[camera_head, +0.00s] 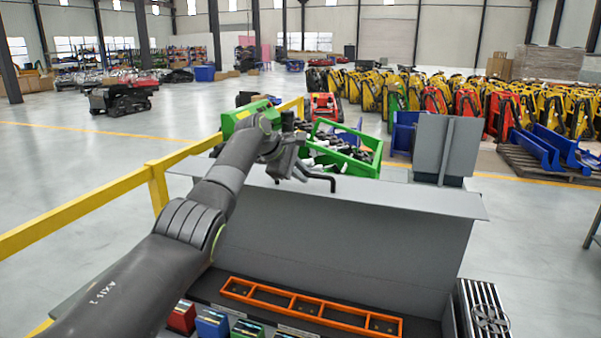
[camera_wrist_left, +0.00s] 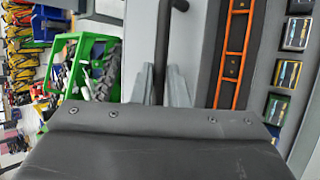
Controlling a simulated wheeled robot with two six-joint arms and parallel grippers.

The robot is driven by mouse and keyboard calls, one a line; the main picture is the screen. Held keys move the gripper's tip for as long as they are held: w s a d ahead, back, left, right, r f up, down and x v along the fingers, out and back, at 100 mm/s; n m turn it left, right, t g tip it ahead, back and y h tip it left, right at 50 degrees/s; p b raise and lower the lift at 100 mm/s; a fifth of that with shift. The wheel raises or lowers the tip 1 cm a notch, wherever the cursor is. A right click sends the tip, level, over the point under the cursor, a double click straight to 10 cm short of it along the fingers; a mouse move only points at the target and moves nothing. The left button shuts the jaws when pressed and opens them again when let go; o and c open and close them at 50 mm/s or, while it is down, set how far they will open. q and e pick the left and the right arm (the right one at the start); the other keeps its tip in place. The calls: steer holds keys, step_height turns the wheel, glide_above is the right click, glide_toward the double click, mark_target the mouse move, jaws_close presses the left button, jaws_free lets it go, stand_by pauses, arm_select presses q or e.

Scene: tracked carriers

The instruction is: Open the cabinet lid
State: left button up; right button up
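The grey cabinet lid (camera_head: 340,235) stands raised at the back of the cabinet, and the inside shows below it. A dark bar handle (camera_head: 325,180) sits at the lid's upper edge. My left gripper (camera_head: 300,172) is at this handle. In the left wrist view the handle (camera_wrist_left: 162,45) runs between the two fingers of my left gripper (camera_wrist_left: 163,85), with a finger close on each side, and they look shut on it. My right gripper is in neither view.
Inside the cabinet lie an orange frame (camera_head: 310,307) and several small coloured boxes (camera_head: 212,323). Behind the lid are a green crate (camera_head: 345,150) of parts and a grey upright panel (camera_head: 446,145). A yellow rail (camera_head: 80,208) runs along the left.

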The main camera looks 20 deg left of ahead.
arm_select(q)
steer(key=o, duration=0.4)
steer(key=shift+f, duration=0.15)
steer(key=shift+s+a+r+b, duration=0.25)
steer(key=shift+r+b, duration=0.15)
steer(key=shift+b, duration=0.15)
steer(key=b+v, duration=0.7)
steer(key=v, duration=0.9)
steer(key=shift+s+r, duration=0.15)
